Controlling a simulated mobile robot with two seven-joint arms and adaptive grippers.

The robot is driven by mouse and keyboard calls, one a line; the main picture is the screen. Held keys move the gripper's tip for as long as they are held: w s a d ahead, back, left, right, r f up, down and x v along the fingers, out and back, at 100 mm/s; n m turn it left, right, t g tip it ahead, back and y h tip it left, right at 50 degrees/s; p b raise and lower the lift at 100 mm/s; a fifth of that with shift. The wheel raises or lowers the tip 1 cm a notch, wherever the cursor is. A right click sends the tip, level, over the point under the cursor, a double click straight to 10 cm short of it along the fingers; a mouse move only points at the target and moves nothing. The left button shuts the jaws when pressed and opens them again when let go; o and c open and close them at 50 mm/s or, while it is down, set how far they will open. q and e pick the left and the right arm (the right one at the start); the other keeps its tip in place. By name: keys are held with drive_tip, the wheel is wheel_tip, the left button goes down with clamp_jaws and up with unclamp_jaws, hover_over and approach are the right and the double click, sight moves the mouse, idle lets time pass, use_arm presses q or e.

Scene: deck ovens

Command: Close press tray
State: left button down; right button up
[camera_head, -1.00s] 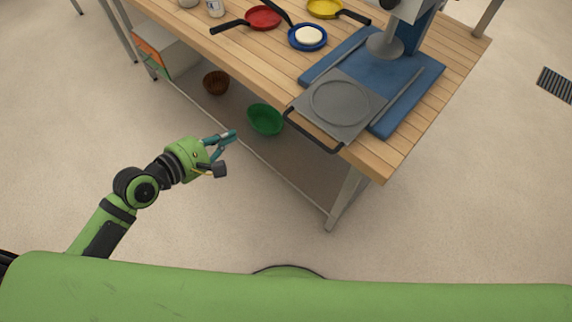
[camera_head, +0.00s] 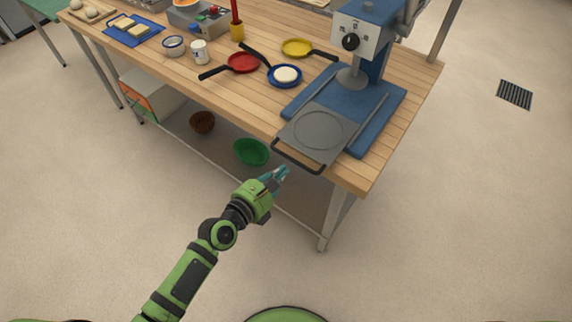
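The blue press (camera_head: 370,60) stands at the right end of the wooden table. Its grey tray (camera_head: 316,133) with a round ring mark sticks out toward me, past the table's front edge. The tray's dark handle (camera_head: 297,164) is at its front. My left gripper (camera_head: 277,177) is just in front of and a little left of the handle in the picture, apart from it as far as I can tell. Its teal fingers are small and overlap, so its opening is unclear. My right gripper is not in view.
On the table are a red pan (camera_head: 243,63), a blue pan (camera_head: 285,75) with a white disc, a yellow pan (camera_head: 297,47) and a white jar (camera_head: 199,51). A green bowl (camera_head: 251,152) sits on the lower shelf. The floor in front is clear.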

sight(305, 146)
use_arm(q)
drive_tip(key=shift+w+d+f, duration=0.15)
drive_tip(key=shift+w+d, duration=0.25)
drive_tip(key=shift+w, duration=0.2)
drive_tip(key=shift+w+d+f, duration=0.1)
drive_tip(key=shift+w+d, duration=0.1)
drive_tip(key=shift+w, duration=0.1)
drive_tip(key=shift+w+d+f, duration=0.1)
drive_tip(key=shift+w+d, duration=0.15)
drive_tip(key=shift+w, duration=0.05)
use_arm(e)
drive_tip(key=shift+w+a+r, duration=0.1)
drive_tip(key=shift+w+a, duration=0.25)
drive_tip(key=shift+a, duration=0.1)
